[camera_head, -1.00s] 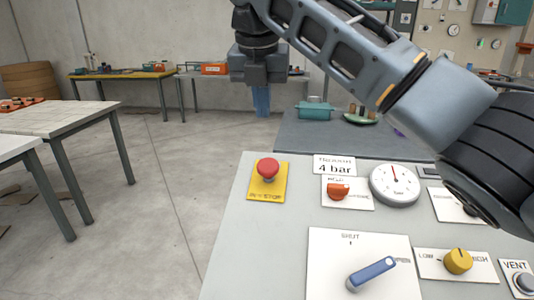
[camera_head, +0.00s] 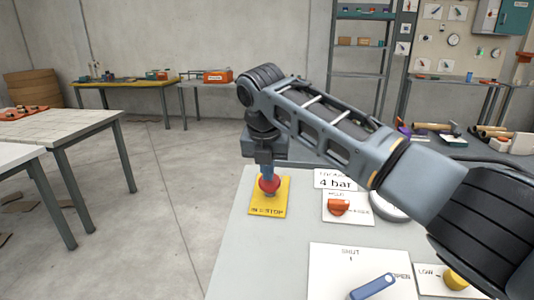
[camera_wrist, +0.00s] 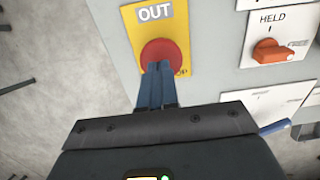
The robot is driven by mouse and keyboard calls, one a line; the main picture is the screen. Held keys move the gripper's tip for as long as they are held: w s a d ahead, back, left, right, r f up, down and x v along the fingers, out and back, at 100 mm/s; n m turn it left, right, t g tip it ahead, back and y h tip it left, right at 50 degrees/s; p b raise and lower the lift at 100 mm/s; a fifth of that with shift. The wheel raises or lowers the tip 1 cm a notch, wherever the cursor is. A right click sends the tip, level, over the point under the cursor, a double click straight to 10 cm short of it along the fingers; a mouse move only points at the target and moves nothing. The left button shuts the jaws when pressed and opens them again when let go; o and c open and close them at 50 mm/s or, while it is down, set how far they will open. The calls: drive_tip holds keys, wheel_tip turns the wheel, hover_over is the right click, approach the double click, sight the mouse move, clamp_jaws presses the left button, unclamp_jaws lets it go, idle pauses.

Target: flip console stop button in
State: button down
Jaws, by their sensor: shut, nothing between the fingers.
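The stop button is a red mushroom knob (camera_head: 269,185) on a yellow plate (camera_head: 270,208) at the console's far left corner. In the wrist view the red knob (camera_wrist: 162,55) sits under a label reading OUT (camera_wrist: 155,13). My gripper (camera_head: 267,172) is shut, with its blue fingers together and nothing held. It is right at the knob from behind in the head view. In the wrist view the fingertips (camera_wrist: 158,66) overlap the knob's lower part; whether they touch it I cannot tell.
The grey console (camera_head: 232,240) also carries an orange knob (camera_head: 338,207) marked HELD, a blue lever (camera_head: 372,287), a yellow knob (camera_head: 455,280) and a 4 bar sign (camera_head: 336,180). A gauge is partly hidden behind my arm. Open floor lies to the left.

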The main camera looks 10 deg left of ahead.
drive_tip(key=shift+w+f, duration=0.1)
drive_tip(key=shift+f, duration=0.3)
drive_tip(key=shift+f, duration=0.1)
